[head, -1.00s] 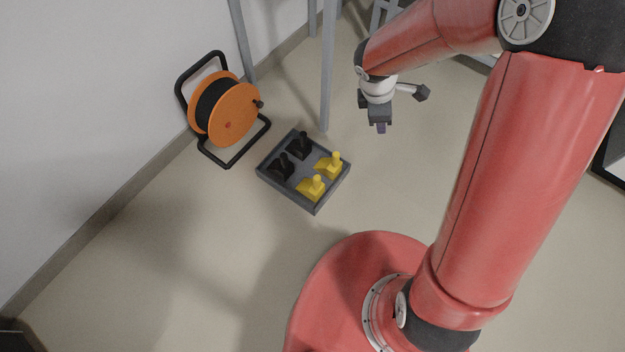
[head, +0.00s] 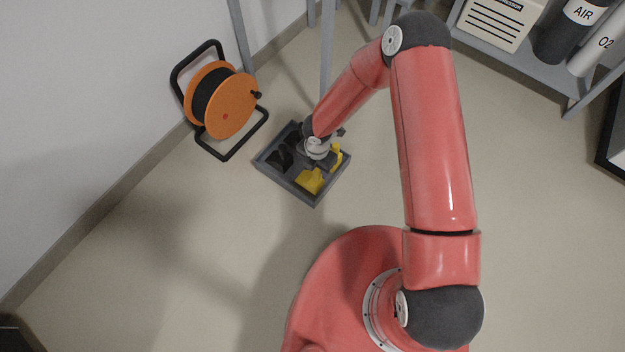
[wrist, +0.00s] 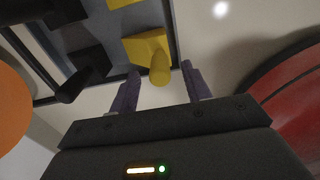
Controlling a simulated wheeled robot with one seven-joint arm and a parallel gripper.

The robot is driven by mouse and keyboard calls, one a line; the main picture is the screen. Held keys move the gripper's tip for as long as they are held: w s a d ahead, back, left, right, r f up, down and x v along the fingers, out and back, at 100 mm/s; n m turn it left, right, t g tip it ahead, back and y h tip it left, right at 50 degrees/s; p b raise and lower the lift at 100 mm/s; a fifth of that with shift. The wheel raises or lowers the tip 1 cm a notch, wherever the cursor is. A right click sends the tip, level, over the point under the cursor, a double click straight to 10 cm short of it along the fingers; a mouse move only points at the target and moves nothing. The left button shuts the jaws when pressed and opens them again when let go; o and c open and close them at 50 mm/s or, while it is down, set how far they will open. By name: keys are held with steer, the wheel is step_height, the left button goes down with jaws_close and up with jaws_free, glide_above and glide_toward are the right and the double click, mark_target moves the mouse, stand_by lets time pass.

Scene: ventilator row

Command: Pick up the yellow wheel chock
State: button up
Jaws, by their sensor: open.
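Two yellow wheel chocks, each with an upright knob, stand in a shallow grey tray (head: 286,187). The nearer yellow chock (head: 310,181) is partly covered by my gripper (head: 317,162) in the head view; the other yellow chock (head: 337,157) is just beyond. In the wrist view my gripper (wrist: 160,86) is open and empty. The knob of one yellow chock (wrist: 150,46) points toward the gap between its two fingers, which do not visibly grip it. Another yellow chock (wrist: 122,3) is cut off at the top edge. My fingertips are hard to make out in the head view.
Black chocks (head: 279,160) share the tray, on its left side. An orange cable reel (head: 233,105) on a black frame stands left of the tray by the wall. A grey rack leg (head: 327,60) rises behind the tray. The floor in front is clear.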

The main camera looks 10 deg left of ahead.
mark_target(312, 181)
step_height(312, 181, down, 4)
steer(key=shift+r, duration=0.2)
jaws_close()
steer(key=shift+r, duration=0.1)
